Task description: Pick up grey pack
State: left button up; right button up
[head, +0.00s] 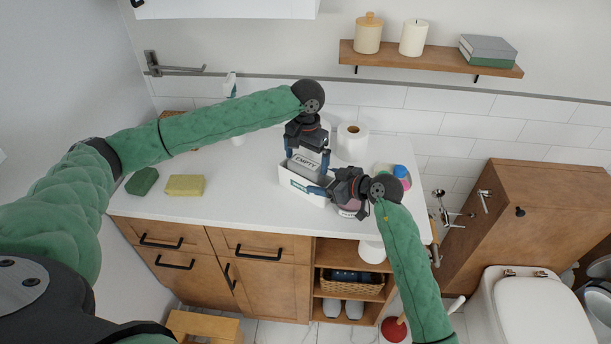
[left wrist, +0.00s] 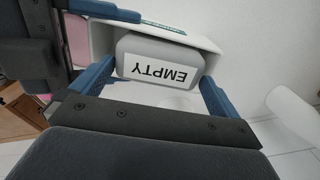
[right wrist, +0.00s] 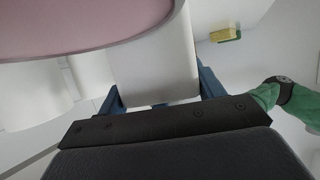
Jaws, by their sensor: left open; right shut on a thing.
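The grey pack (head: 303,172) has a white label reading EMPTY and stands in a white bin (head: 298,190) on the counter. In the left wrist view the pack (left wrist: 165,47) lies between the fingers of my left gripper (left wrist: 157,88). That gripper is open, with a finger at each side of the pack; contact cannot be told. In the head view my left gripper (head: 307,158) is above the bin, pointing down. My right gripper (head: 325,188) is shut on the bin at its right end. The right wrist view shows the bin's white wall (right wrist: 152,75) between its fingers.
A paper roll (head: 352,141) stands behind the bin. A pink round item (head: 350,209) is close beside my right gripper. A yellow sponge (head: 185,185) and a green sponge (head: 142,181) lie left on the counter. The counter between sponges and bin is clear.

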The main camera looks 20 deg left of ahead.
aim_at(306, 174)
pick_arm(q)
jog(key=shift+s+f, duration=0.15)
jog(key=shift+f, duration=1.4)
jog(key=shift+s+f, duration=0.15)
jog(key=shift+f, duration=1.35)
jog(key=c, duration=0.6)
notch_tip(306, 174, up, 10)
jog(key=shift+r, duration=0.1)
pick_arm(e)
jog(key=o, duration=1.1)
jog(key=shift+o, duration=0.2)
jog(key=shift+d, duration=0.1)
